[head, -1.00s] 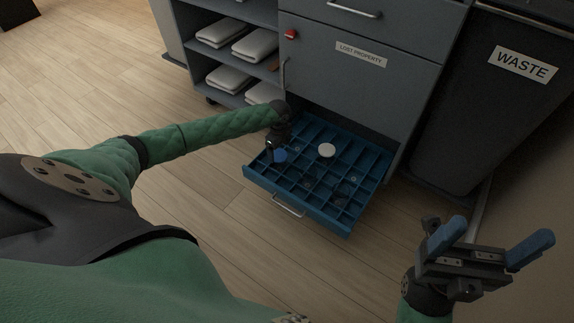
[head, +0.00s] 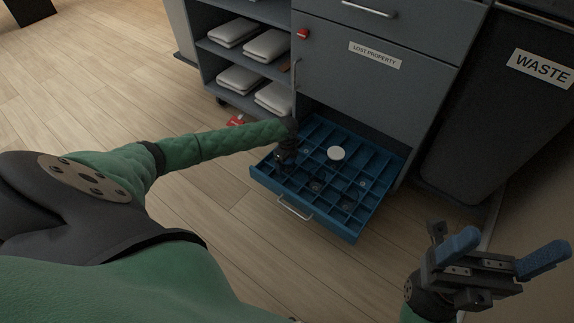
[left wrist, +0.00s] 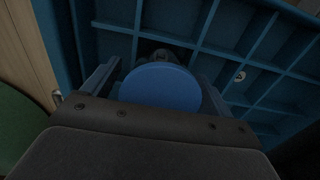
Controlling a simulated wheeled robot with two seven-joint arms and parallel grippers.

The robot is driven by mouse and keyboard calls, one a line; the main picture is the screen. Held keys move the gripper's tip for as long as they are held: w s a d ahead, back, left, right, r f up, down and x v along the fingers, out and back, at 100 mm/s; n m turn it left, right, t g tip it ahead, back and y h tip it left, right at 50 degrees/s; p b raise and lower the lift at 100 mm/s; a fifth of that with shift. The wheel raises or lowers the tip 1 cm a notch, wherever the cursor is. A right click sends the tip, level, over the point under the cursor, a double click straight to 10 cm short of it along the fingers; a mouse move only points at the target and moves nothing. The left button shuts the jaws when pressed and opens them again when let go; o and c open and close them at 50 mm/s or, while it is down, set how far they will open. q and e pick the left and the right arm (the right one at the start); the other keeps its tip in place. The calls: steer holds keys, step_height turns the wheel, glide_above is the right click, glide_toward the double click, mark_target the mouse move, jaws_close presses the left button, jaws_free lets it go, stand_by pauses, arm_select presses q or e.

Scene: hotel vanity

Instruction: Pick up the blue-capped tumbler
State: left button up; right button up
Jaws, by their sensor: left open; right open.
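The blue-capped tumbler shows in the left wrist view as a round blue cap (left wrist: 160,87), between the two fingers of my left gripper (left wrist: 158,92). It is in the blue divided drawer (head: 328,220); its body is hidden below the cap. In the head view my left gripper (head: 285,160) points down into the drawer's left part, and I cannot make out the cap there. The left fingers are open on either side of the cap; I cannot tell whether they touch it. My right gripper (head: 502,252) is open and empty, right of the drawer.
A white round lid (head: 336,153) stands in a drawer compartment right of my left gripper, with several small items nearby. The cabinet front (head: 370,85) rises behind the drawer. A waste bin (head: 470,110) stands at right. A red item (head: 237,121) lies by the shelf.

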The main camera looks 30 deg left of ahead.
arm_select(q)
steer(key=shift+r, duration=0.1)
steer(key=c, duration=1.2)
